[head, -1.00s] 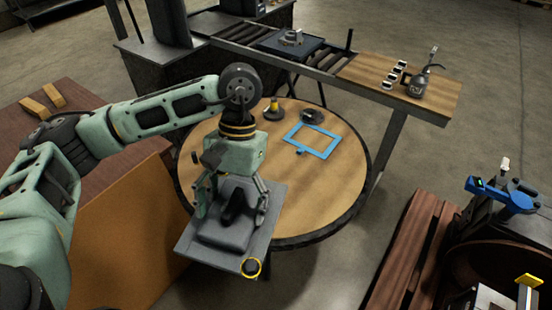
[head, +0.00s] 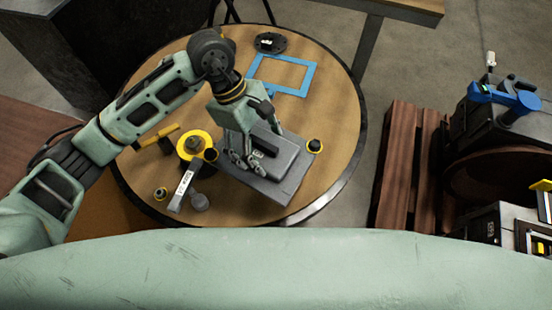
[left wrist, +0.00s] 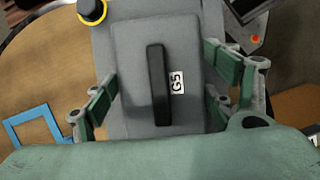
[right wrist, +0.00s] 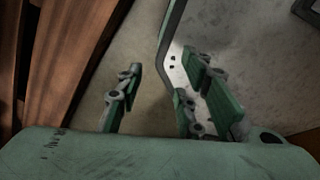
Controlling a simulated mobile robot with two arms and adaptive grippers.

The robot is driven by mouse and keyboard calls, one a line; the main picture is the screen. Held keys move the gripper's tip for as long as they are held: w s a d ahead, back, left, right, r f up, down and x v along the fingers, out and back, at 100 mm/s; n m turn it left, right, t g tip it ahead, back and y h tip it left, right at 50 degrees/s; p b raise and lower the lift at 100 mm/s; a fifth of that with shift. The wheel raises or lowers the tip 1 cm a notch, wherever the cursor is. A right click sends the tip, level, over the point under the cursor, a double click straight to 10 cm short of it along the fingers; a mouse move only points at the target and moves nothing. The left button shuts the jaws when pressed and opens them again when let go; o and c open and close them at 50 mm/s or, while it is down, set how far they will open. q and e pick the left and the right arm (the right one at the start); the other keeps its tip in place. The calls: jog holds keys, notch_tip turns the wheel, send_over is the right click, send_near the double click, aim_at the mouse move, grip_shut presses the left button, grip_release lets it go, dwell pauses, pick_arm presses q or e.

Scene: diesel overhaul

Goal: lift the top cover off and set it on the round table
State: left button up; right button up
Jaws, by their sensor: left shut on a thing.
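The top cover is a grey plate (head: 280,190) with a raised block and a black handle, marked "G5" in the left wrist view (left wrist: 135,60). A black cap with a yellow ring (head: 315,146) sits at its corner. My left gripper (head: 245,158) is shut on the raised block, its fingers on both sides (left wrist: 158,90). The cover is over the front part of the round wooden table (head: 335,110); I cannot tell whether it touches the top. My right gripper (right wrist: 160,95) is open and empty, seen only in its wrist view.
On the table, a blue frame (head: 309,80) and a black round part (head: 270,43) lie behind the cover. A yellow ring part (head: 194,144), a yellow-handled tool (head: 160,137) and small parts lie left. A wooden pallet (head: 400,170) stands right of the table.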

pick_arm(q)
jog(key=f, duration=0.1)
jog(key=d+f+n+b, duration=0.1)
jog(key=d+f, duration=0.1)
jog(key=shift+w+d+n+t, duration=0.15)
jog(key=shift+w+n+t, duration=0.15)
jog(key=shift+n, duration=0.1)
jog(key=shift+w+d+f+n+b, duration=0.1)
jog(key=shift+d+f+n+b, duration=0.15)
jog(key=shift+f+n+b, duration=0.05)
jog(key=shift+d+f, duration=0.1)
jog(key=shift+f, duration=0.15)
notch_tip(320, 180, down, 5)
jog(key=b, duration=0.2)
jog(key=shift+b, duration=0.4)
jog(key=shift+f, duration=0.65)
pick_arm(e)
jog(key=f, duration=0.4)
jog(key=w+f, duration=0.1)
jog(key=shift+w+a+f, duration=0.1)
jog(key=shift+a+f, duration=0.3)
jog(key=shift+d, duration=0.1)
